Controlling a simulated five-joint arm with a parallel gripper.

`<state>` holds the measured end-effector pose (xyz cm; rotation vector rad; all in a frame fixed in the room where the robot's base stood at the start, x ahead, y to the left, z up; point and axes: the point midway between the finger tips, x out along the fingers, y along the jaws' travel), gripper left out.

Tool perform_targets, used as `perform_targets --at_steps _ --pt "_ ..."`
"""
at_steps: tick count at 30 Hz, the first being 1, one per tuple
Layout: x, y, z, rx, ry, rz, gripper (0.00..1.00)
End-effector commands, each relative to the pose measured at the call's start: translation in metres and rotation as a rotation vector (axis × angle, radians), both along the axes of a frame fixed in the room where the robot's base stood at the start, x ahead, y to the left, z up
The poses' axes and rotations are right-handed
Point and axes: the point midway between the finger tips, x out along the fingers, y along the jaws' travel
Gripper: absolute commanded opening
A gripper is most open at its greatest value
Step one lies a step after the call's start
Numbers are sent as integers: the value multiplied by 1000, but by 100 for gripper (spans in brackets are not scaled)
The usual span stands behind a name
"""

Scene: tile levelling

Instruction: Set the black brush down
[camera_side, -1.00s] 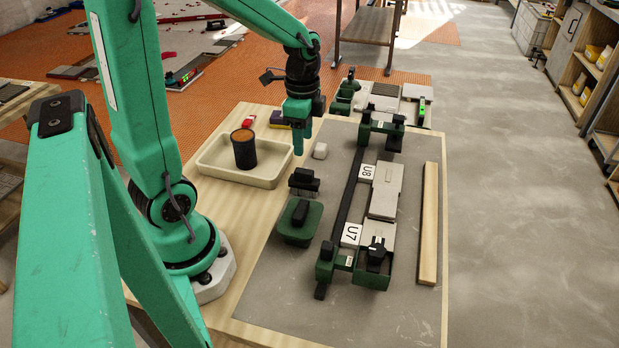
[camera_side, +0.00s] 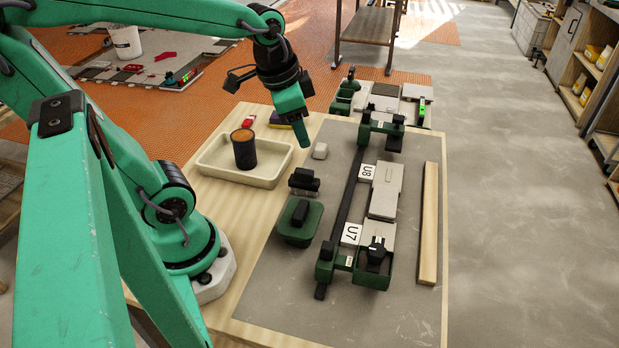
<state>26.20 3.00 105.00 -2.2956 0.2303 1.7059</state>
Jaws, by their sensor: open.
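The black brush (camera_side: 304,180) lies on the grey work board, behind a green block with a black handle (camera_side: 299,222). My gripper (camera_side: 304,145) is above and behind the brush, apart from it, tilted with its tip pointing down and slightly right. It is open and nothing shows between its fingers. The fingers are too small to see the gap clearly.
A cream tray (camera_side: 218,172) holding a dark cup (camera_side: 243,152) is to the left. A small white block (camera_side: 320,151) lies near my gripper. A green-ended frame with tiles (camera_side: 384,190) stands to the right, then a wooden strip (camera_side: 429,225). The front of the board (camera_side: 330,320) is clear.

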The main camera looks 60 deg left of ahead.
Motion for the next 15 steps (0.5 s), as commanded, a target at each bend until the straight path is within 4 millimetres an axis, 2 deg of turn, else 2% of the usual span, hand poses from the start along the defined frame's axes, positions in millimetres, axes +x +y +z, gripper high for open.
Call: perform_targets --at_steps 6,15 --pt "-22 -19 19 -74 -121 155 49" --pt "-38 -30 28 -148 -195 271 49"
